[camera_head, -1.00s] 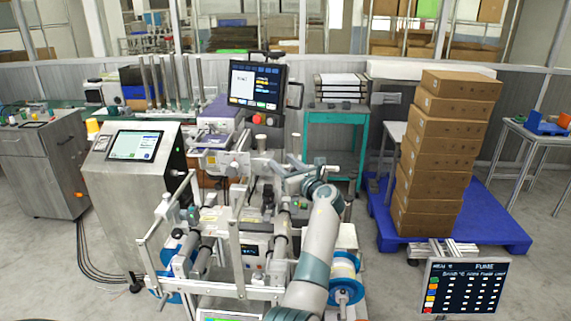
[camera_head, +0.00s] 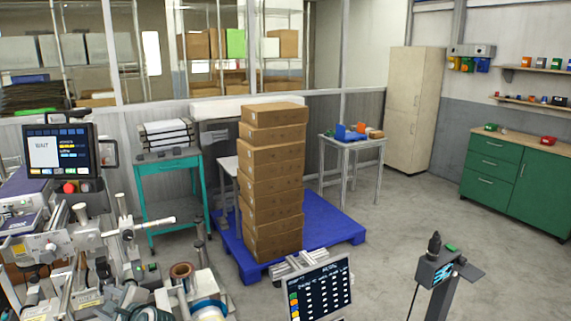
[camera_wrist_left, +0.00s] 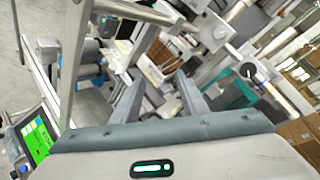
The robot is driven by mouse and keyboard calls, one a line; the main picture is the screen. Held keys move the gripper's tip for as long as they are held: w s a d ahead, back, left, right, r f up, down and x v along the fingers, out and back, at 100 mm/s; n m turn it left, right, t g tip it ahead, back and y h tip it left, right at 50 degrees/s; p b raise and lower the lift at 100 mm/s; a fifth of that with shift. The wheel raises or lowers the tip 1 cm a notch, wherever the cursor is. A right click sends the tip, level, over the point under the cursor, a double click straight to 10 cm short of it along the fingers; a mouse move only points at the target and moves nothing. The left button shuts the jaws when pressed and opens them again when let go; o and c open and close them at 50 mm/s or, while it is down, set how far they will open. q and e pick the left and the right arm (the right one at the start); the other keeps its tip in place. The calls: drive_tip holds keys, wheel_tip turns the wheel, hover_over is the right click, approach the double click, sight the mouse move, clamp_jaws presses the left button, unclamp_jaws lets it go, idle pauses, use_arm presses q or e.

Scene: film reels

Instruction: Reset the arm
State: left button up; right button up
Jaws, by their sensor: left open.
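My left gripper (camera_wrist_left: 160,88) shows in the left wrist view with its two grey fingers apart and nothing between them. It is among the metal bars and rollers of the film machine (camera_wrist_left: 105,55). In the head view the machine (camera_head: 60,245) fills the lower left, and a piece of what looks like my left arm shows at the bottom edge. The fingers are hard to pick out there against the machine parts. My right gripper is in neither view.
A stack of brown boxes (camera_head: 270,185) stands on a blue pallet (camera_head: 335,228). A monitor (camera_head: 58,152) rises above the machine; a small screen (camera_head: 320,290) stands in front. A teal cart (camera_head: 170,165), white table (camera_head: 352,145) and green cabinet (camera_head: 515,180) stand farther back. Open floor lies right.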

use_arm(q)
drive_tip(key=s+d+f+n+h, duration=0.35)
drive_tip(key=s+d+f, duration=0.3)
drive_tip(key=s, duration=0.35)
drive_tip(key=s+d+f+n+h, duration=0.35)
drive_tip(key=s+d+f, duration=0.25)
drive_tip(key=s+f, duration=0.25)
drive_tip(key=s+d+f+n+g+h, duration=0.1)
drive_tip(key=s+d+n+g+h, duration=0.15)
drive_tip(key=s+d, duration=0.7)
drive_tip(key=s+d+f+n+g+h, duration=0.1)
drive_tip(key=s+d+n+h, duration=0.45)
drive_tip(key=s, duration=0.75)
wheel_tip(320, 180, down, 33)
drive_tip(key=s+d+m+g+y+b, duration=0.1)
drive_tip(key=d+m+b, duration=0.1)
drive_tip(key=b, duration=0.3)
drive_tip(key=s+a+f+b, duration=0.1)
drive_tip(key=s+f+b, duration=0.1)
drive_tip(key=s+f, duration=0.7)
drive_tip(key=s+a+f+g+b, duration=0.1)
drive_tip(key=s+a+f+b, duration=0.1)
drive_tip(key=s+f, duration=0.7)
wheel_tip(320, 180, down, 4)
drive_tip(key=shift+a+f+y+b, duration=0.25)
drive_tip(key=shift+a+y+b, duration=0.05)
drive_tip(key=shift+b, duration=0.1)
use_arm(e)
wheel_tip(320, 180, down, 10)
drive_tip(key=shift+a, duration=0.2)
